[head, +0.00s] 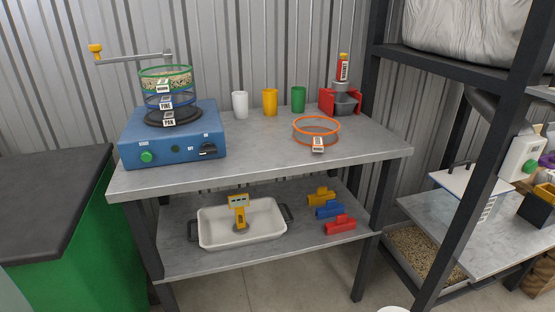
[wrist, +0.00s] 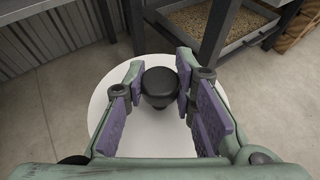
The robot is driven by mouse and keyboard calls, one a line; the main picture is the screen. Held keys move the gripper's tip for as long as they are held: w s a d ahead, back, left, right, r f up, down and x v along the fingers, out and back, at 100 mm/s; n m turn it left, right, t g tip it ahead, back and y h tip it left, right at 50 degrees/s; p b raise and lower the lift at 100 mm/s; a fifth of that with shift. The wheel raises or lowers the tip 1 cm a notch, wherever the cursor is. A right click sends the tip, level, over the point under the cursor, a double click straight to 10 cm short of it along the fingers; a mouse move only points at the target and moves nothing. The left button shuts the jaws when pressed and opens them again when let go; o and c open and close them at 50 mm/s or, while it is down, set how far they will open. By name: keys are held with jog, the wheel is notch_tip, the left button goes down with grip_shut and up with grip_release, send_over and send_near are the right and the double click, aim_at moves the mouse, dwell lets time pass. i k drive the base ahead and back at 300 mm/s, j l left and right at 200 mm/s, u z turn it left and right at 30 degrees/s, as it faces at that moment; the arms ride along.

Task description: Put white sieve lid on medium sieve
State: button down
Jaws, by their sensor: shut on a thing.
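The white sieve lid (wrist: 112,92) is a round disc with a black knob (wrist: 160,82). In the wrist view my gripper (wrist: 160,76) is shut on that knob, and its fingers hide parts of the lid. A small white curve at the bottom edge of the head view (head: 394,309) looks like the lid's rim. The green-rimmed sieve (head: 165,72), which seems to be the medium one, is the top of the stack and shows grainy material inside. Below it are the blue fine sieve (head: 178,101) and the black pan (head: 188,118).
The stack stands on a blue shaker (head: 170,140), with a crank arm (head: 130,57) extending left above it. An orange sieve (head: 316,124) and several cups stand on the grey table (head: 255,150). A dark rack post (head: 470,190) is at right.

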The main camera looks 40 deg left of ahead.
aim_at(165, 69)
jog(key=k+u, duration=0.15)
jog(key=u, duration=0.3)
jog(key=k+u, duration=0.2)
jog(key=u, duration=0.2)
